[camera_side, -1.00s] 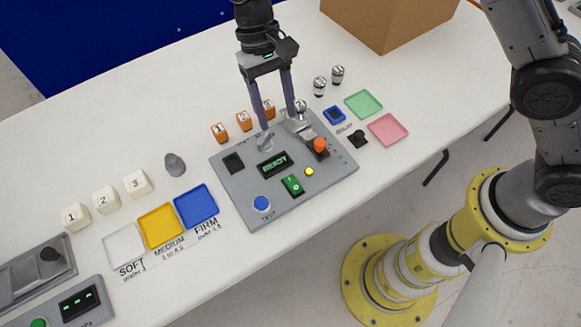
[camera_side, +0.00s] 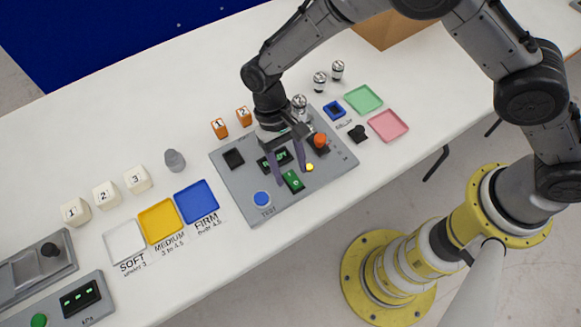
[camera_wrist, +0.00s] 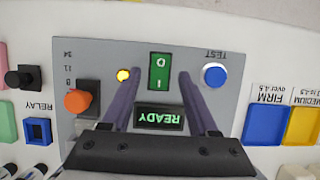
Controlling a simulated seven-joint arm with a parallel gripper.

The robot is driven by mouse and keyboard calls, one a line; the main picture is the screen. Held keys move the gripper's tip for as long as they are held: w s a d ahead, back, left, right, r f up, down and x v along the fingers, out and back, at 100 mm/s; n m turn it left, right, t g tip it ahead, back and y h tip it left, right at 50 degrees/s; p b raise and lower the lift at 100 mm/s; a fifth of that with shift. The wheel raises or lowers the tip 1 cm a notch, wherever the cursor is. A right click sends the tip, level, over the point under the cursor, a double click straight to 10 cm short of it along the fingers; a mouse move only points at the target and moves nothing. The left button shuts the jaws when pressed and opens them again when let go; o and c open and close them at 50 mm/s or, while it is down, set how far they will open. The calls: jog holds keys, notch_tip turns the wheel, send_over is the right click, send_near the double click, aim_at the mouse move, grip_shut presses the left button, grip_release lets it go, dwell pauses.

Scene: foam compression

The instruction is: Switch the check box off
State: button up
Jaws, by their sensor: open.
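The check box (camera_side: 232,187) is a grey panel on the white table. Its green rocker switch (camera_side: 293,181), marked I and O, also shows in the wrist view (camera_wrist: 159,71). The READY display (camera_wrist: 159,117) is lit green, and the small yellow lamp (camera_wrist: 124,75) glows. I cannot tell which end of the switch is pressed. My gripper (camera_side: 292,174) points down over the box, open and empty. In the wrist view its fingers (camera_wrist: 158,78) stand on either side of the switch, apart from it; their exact height is unclear.
A blue TEST button (camera_wrist: 215,74) and an orange-knobbed lever (camera_wrist: 78,101) flank the switch. Blue (camera_side: 196,204), yellow (camera_side: 160,226) and white (camera_side: 124,243) trays lie left. Green (camera_side: 363,99) and pink (camera_side: 388,125) trays lie right. Metal cylinders (camera_side: 319,82) stand behind.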

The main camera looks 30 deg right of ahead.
jog(key=shift+s+f, duration=0.15)
jog(key=shift+f, duration=0.25)
jog(key=shift+c, duration=0.2)
grip_shut()
jog(key=shift+s+r+t, duration=0.15)
jog(key=shift+s+t, duration=0.15)
jog(key=shift+t, duration=0.6)
jog(key=shift+s+t, duration=0.15)
jog(key=shift+t, duration=0.85)
jog(key=shift+o, duration=0.2)
grip_release()
